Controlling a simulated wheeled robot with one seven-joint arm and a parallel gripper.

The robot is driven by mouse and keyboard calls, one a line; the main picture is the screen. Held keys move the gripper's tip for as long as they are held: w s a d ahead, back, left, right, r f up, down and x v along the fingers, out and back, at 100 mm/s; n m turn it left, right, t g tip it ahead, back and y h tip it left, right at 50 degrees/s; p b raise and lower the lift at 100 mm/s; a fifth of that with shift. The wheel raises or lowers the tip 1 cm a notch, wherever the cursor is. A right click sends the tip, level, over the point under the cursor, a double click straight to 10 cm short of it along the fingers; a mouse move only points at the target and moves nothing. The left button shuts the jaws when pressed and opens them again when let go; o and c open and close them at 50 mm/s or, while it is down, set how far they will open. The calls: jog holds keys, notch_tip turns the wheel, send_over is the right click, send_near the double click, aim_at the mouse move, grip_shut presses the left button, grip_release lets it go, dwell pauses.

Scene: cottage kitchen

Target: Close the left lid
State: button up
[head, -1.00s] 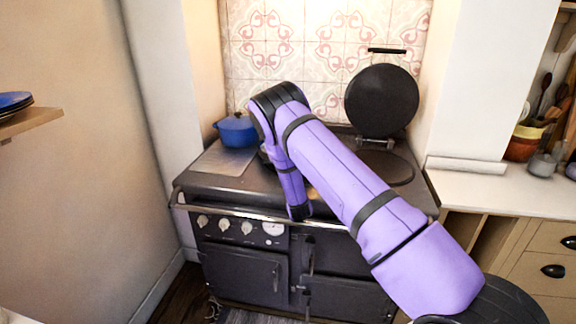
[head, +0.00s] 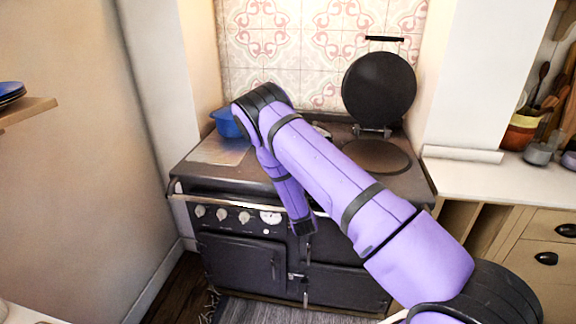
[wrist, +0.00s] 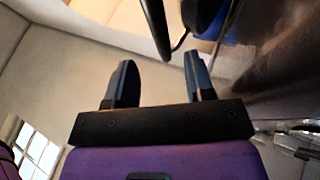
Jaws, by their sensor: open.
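In the wrist view my gripper (wrist: 160,65) is open, with its two fingers apart and nothing between them. A dark, narrow edge (wrist: 155,27) with a thin curved bar beside it shows just beyond the fingertips; it looks like the left lid and its handle seen edge-on, apart from the fingers. In the head view my arm covers the left hob area, so the left lid and my gripper cannot be made out there. The right lid (head: 379,88) stands upright, above its round hotplate (head: 378,156).
The dark range cooker (head: 350,240) stands between pale walls. A blue pot (head: 226,124) sits at its back left, partly behind my arm; it also shows in the wrist view (wrist: 212,22). A worktop (head: 510,180) with jars lies at right, and a wall shelf (head: 25,110) at left.

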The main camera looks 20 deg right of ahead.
jog(key=shift+v, duration=0.75)
